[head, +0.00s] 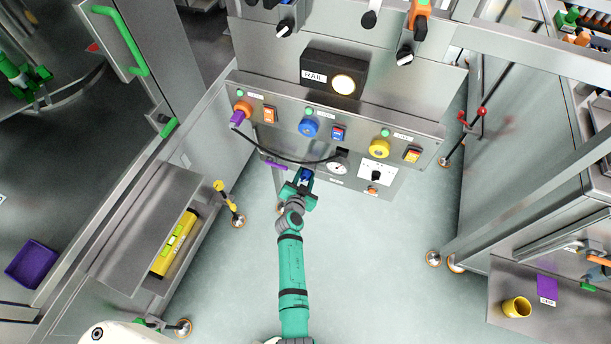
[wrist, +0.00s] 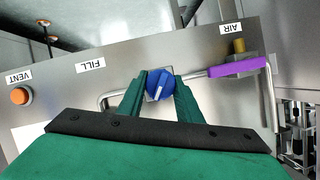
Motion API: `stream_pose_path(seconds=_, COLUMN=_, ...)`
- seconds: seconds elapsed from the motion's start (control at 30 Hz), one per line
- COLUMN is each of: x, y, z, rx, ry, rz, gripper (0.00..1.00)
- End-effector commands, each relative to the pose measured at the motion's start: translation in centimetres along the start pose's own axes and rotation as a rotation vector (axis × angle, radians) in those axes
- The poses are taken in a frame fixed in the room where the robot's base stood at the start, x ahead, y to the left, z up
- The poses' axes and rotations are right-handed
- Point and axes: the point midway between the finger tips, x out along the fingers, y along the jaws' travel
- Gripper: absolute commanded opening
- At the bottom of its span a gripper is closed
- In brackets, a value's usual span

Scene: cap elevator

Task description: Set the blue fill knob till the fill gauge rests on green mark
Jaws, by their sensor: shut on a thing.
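The blue fill knob (wrist: 159,83) sits on the grey panel face in the wrist view, between the two green fingers of my gripper (wrist: 160,95). It has a raised grip bar with a pale line, and the fingers close on its sides. In the head view my gripper (head: 303,182) is at the lower panel, with a bit of the blue knob (head: 306,174) showing between the fingers. A round white gauge (head: 336,168) is just right of it in the head view. Its needle and any green mark are too small to read.
A FILL label (wrist: 90,65), an orange VENT button (wrist: 20,96) and a purple AIR handle (wrist: 238,67) are on the panel. A black cable (head: 285,158) hangs across it. The floor (head: 370,270) is clear.

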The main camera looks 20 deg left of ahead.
Motion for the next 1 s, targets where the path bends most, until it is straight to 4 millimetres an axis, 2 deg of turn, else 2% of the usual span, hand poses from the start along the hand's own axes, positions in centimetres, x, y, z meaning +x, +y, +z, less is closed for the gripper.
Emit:
stream_pose_path(seconds=0.27, x=0.12, y=-0.16, z=-0.17, rx=-0.142, ry=0.002, rz=0.058, gripper=0.09)
stream_pose_path(seconds=1.0, x=0.16, y=-0.29, z=-0.14, rx=-0.785, ry=0.003, rz=0.327, gripper=0.1)
